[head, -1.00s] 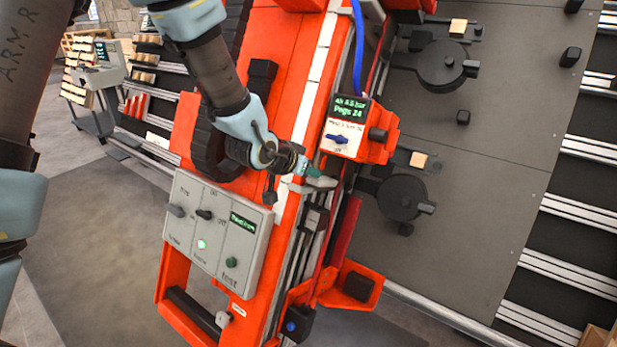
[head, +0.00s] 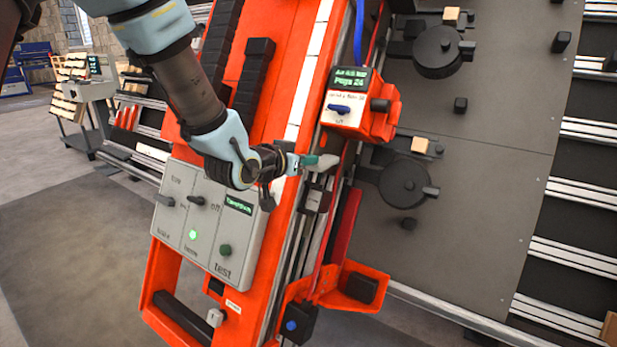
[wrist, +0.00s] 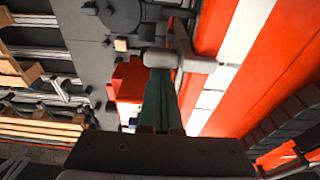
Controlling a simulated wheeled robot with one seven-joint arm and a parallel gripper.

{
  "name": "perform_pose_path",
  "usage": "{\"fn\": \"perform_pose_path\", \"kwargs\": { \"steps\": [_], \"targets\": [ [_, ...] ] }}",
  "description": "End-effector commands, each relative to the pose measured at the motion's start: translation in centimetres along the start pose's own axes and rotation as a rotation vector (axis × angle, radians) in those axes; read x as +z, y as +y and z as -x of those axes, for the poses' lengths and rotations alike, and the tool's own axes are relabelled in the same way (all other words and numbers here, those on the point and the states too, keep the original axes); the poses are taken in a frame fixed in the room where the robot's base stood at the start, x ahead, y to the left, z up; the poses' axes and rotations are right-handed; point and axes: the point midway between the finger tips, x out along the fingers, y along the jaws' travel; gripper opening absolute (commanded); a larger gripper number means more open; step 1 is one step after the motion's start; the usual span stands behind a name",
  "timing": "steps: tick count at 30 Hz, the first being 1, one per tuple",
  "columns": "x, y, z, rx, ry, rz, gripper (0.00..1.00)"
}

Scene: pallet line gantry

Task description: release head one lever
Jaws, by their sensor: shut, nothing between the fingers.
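A grey lever (head: 326,163) sits on the rail along the red beam, below the red head unit (head: 377,111). In the wrist view the lever (wrist: 195,63) lies crosswise at my fingertips. My gripper (head: 308,161) is shut, with its green fingers pointing at the lever and nothing between them. The fingertips (wrist: 158,72) overlap the lever's left end in the wrist view; I cannot tell whether they touch. The head unit has a display reading "Page 24" and a small blue handle (head: 340,109) on a white plate. Its lettering is too blurred to read fully.
A grey control box (head: 207,220) with knobs and a lit green lamp stands close below my wrist. A dark cable chain (head: 252,78) runs along the red beam. Black round clamps (head: 403,182) and small wooden blocks (head: 420,145) are on the dark plate at right.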

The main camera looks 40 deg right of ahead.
Motion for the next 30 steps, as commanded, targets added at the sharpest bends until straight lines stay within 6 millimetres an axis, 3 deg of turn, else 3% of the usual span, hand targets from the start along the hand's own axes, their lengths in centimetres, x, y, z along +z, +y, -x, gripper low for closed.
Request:
{"fn": "perform_pose_path", "kwargs": {
  "steps": [1, 4, 30],
  "targets": [
    [1.3, 0.0, -0.2, -0.001, 0.025, 0.0, 0.0],
    [1.6, -0.1, -0.2, -0.001, 0.074, 0.0, 0.0],
    [2.5, 0.0, -0.2, 0.0, 0.096, 0.0, 0.0]
  ]
}}
